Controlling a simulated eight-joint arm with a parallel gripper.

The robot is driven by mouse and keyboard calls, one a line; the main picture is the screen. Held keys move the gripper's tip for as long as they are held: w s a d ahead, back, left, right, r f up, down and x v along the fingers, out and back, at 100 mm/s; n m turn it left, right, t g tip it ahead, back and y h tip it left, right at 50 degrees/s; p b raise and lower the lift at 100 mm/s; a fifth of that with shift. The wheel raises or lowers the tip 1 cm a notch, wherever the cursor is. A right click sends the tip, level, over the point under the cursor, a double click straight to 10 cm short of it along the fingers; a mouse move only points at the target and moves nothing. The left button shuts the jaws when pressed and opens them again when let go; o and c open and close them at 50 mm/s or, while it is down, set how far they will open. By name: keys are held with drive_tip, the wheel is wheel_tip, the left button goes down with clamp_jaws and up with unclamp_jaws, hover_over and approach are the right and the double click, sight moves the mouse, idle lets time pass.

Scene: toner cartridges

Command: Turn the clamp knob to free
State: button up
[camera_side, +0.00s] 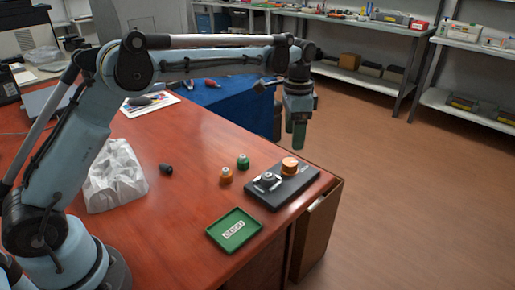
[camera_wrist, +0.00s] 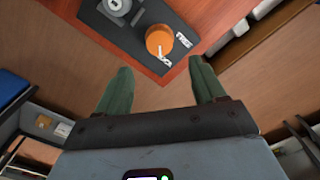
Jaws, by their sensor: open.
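The clamp knob (camera_side: 290,166) is a round orange knob on a dark base plate (camera_side: 300,185) near the table's right edge. It also shows in the wrist view (camera_wrist: 159,39), with a small pale mark at its lower edge. Two white labels lie beside it; one (camera_wrist: 184,40) seems to read FREE, the other is too small to read. A grey round clamp part (camera_wrist: 117,7) sits beside the knob on the plate. My gripper (camera_side: 299,130) hangs above and beyond the knob, apart from it. In the wrist view its green fingers (camera_wrist: 162,86) are spread and empty.
An orange-topped cap (camera_side: 226,175) and a green-topped one (camera_side: 243,162) stand left of the plate. A green tray (camera_side: 212,238) lies at the front. A black cylinder (camera_side: 166,169) and a crumpled white bag (camera_side: 115,178) are further left. Air around my gripper is clear.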

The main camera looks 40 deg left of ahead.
sight(291, 161)
wheel_tip(291, 161, down, 9)
drive_tip(key=shift+r, duration=0.15)
idle(0.4)
drive_tip(key=c, duration=1.1)
drive_tip(key=shift+o, duration=0.2)
